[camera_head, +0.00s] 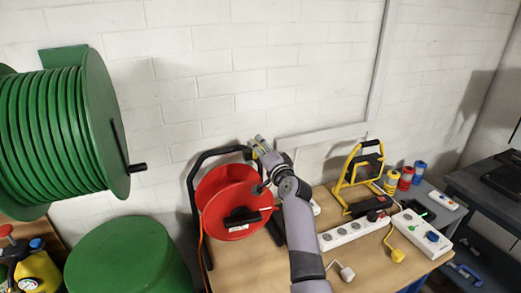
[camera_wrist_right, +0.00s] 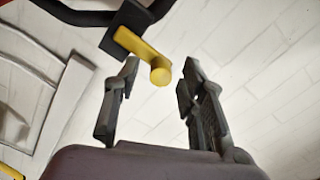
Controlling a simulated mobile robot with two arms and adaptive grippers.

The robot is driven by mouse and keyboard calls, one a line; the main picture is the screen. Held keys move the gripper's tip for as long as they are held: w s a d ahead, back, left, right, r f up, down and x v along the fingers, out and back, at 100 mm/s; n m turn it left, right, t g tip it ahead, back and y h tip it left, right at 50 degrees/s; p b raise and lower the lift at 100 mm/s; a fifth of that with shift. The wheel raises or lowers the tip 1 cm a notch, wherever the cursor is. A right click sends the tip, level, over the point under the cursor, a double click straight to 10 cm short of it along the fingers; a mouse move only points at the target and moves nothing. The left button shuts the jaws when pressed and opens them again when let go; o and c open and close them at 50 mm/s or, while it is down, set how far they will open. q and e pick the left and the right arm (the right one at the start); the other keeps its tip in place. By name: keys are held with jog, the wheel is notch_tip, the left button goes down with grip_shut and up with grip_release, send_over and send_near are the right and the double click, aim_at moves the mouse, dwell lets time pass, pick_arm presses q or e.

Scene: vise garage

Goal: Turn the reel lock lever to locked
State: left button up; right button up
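The red cable reel (camera_head: 222,190) stands on the workbench in a black tube frame (camera_head: 193,181). In the right wrist view, a yellow lever (camera_wrist_right: 136,46) with a round end sits on a black block (camera_wrist_right: 124,24) on the frame's bar. My right gripper (camera_wrist_right: 160,84) is open, and the lever's round end shows between its fingertips, with gaps on both sides. I cannot tell how deep it lies between them. In the head view my right gripper (camera_head: 262,148) is at the top of the reel frame and largely hides the lever. My left gripper is out of view.
A yellow stand (camera_head: 345,185), white power strips (camera_head: 345,234) and several coloured cans (camera_head: 406,178) are right of my arm. A large green hose reel (camera_head: 105,110) hangs at left above a green drum (camera_head: 130,262). The white brick wall (camera_head: 220,60) is close behind.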

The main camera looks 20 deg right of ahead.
jog(key=s, duration=1.2)
jog(key=shift+d, duration=0.2)
